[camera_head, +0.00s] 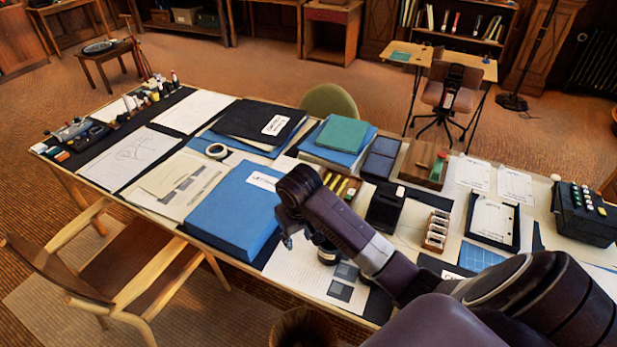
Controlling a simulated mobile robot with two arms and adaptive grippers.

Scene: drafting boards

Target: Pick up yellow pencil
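Several slim yellow items, possibly pencils (341,187), lie in a small dark tray near the middle of the long desk (105,187). They are too small to tell apart, and my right arm passes close in front of them. My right gripper (287,241) points down over the front part of the desk, beside the right edge of a blue box (222,208). It is to the lower left of the yellow items and apart from them. Its fingers are small and dark, so their opening is unclear. My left gripper is out of view.
A dark round jar (327,254) stands beside my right forearm. A black holder (385,207), a rack of small bottles (436,231) and a black button box (584,213) stand to the right. A wooden chair (110,270) is at the front left.

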